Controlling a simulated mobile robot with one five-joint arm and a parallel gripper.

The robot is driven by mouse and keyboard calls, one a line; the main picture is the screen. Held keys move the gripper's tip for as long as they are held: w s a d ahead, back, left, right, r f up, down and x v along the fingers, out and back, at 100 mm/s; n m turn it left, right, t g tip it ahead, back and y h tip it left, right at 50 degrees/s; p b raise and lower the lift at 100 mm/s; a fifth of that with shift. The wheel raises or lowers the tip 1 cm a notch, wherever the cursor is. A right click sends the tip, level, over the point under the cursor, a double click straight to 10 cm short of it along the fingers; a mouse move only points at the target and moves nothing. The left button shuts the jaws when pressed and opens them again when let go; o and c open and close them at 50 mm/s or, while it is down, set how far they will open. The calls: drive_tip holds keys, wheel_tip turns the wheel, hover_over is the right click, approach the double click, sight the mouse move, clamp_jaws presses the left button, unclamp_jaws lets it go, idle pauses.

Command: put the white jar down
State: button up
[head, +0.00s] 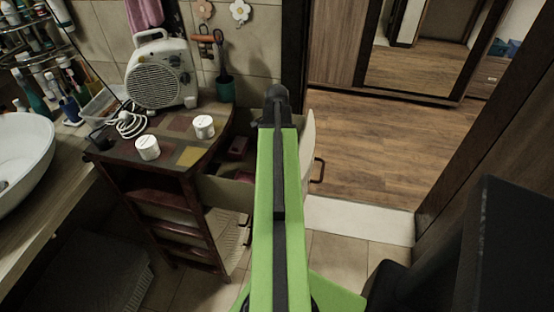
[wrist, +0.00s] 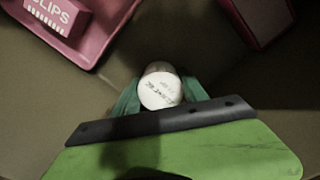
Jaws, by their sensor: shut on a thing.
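The white jar (wrist: 158,91) shows in the wrist view, its round lid with small dark print facing the camera. My gripper (wrist: 161,84) is shut on it, with a green finger on each side. Below the jar is the drab floor of what looks like the open drawer (head: 224,190). I cannot tell whether the jar touches that floor. In the head view my arm covers the gripper and the held jar. Two other white jars, a left one (head: 147,147) and a right one (head: 204,126), stand upright on the cabinet top.
A pink tray (wrist: 112,38) with a box marked CLIPS (wrist: 57,14) lies upper left in the wrist view, a dark red object (wrist: 262,20) upper right. A white heater (head: 160,75) and coiled cable (head: 128,122) occupy the cabinet top's back. The basin (head: 22,155) is left.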

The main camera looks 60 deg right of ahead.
wheel_tip(320, 180, down, 2)
drive_tip(key=shift+f+b, duration=0.2)
drive_tip(key=shift+b, duration=0.3)
drive_tip(key=shift+r, duration=0.25)
drive_tip(key=shift+f, duration=0.2)
drive_tip(key=o, duration=1.4)
wheel_tip(320, 180, up, 12)
drive_tip(key=p, duration=1.2)
drive_tip(key=shift+r, duration=0.2)
